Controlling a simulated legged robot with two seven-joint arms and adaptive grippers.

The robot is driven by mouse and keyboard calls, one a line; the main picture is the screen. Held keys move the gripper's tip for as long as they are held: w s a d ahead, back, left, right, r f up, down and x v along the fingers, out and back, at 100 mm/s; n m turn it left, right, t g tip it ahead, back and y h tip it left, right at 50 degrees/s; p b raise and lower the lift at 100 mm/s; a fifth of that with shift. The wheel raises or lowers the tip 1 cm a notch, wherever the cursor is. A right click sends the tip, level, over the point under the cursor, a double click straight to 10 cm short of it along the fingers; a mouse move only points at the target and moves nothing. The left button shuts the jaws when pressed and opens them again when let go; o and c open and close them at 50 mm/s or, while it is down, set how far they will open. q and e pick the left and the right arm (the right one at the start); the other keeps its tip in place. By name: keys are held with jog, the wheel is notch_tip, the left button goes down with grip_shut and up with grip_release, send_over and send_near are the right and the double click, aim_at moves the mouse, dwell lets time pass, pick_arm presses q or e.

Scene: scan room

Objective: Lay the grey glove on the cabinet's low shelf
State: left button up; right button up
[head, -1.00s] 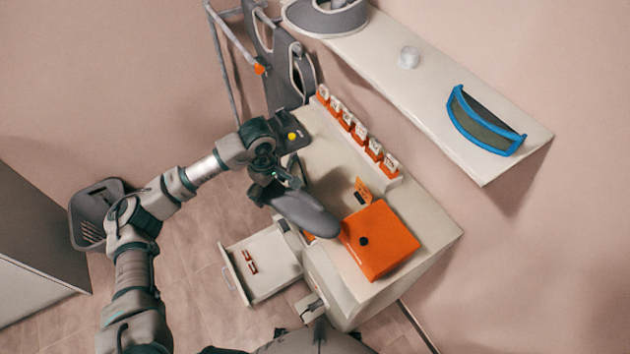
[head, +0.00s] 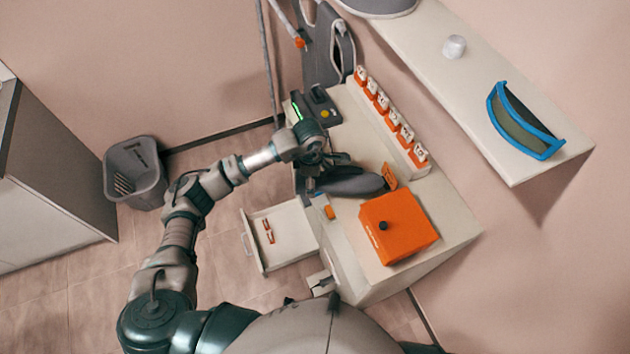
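The grey glove (head: 352,184) is a long, dark grey, rounded shape in the head view. It is over the back-left part of the white cabinet's top (head: 449,229), behind the orange box. My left gripper (head: 322,174) is shut on the glove's left end; the fingers are partly hidden by the wrist. I cannot tell whether the glove touches the top. An open drawer (head: 283,238) juts from the cabinet's left side with small red items inside. I cannot make out a low shelf.
An orange box (head: 397,228) with a black knob stands on the cabinet top. A row of orange-and-white holders (head: 390,117) runs along the wall side. A wall shelf (head: 470,81) holds a blue-rimmed visor (head: 523,128). A grey bin (head: 136,172) stands on the floor at left.

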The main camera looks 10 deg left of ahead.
pick_arm(q)
jog(key=shift+d+f, duration=0.1)
jog(key=shift+f, duration=1.85)
jog(key=o, duration=1.3)
jog(key=shift+o, duration=0.2)
jog(key=shift+r, duration=0.1)
